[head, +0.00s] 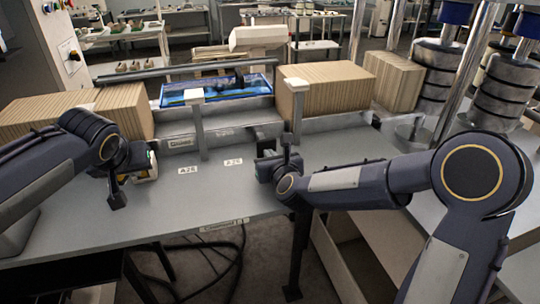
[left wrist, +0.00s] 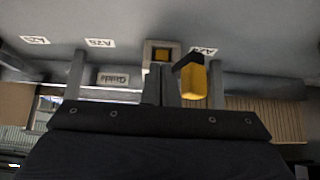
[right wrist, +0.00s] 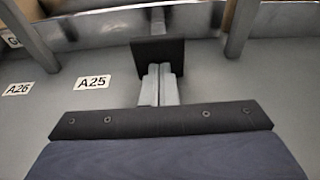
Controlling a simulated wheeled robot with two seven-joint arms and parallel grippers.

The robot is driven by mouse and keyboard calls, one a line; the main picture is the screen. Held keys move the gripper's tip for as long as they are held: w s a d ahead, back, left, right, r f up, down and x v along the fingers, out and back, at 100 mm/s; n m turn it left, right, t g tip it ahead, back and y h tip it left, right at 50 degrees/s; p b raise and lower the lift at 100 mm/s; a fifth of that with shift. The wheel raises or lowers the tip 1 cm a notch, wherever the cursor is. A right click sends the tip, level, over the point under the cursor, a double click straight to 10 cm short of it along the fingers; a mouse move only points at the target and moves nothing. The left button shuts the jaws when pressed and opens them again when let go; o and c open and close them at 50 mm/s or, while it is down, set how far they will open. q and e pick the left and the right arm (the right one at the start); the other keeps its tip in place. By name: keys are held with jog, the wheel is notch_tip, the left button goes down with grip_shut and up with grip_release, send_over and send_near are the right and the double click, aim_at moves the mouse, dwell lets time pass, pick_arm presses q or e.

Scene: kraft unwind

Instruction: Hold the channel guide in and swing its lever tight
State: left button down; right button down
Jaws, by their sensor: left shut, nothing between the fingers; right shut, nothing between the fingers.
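A yellow lever handle (left wrist: 193,82) on a dark arm shows in the left wrist view, just right of my left fingers (left wrist: 160,86). A small square block with a yellow centre (left wrist: 161,55) lies just past the fingertips. In the head view my left gripper (head: 140,165) hides most of this yellow-and-white fixture (head: 151,165). A "Guide" label (left wrist: 112,78) is left of it; which part is the channel guide is unclear. My right gripper (head: 285,160) is over the bench; its shut fingers (right wrist: 158,84) are in front of a dark square plate (right wrist: 157,52), contact unclear. Both grippers are shut and empty.
The grey bench (head: 215,205) is clear between my arms, with labels A26 (head: 188,170) and A25 (head: 233,161). Two upright posts (head: 202,130) (head: 297,110) stand at its back. Kraft stacks (head: 122,108) (head: 335,85) flank a blue tray (head: 232,90).

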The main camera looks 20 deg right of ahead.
pick_arm(q)
jog(key=shift+a, duration=0.25)
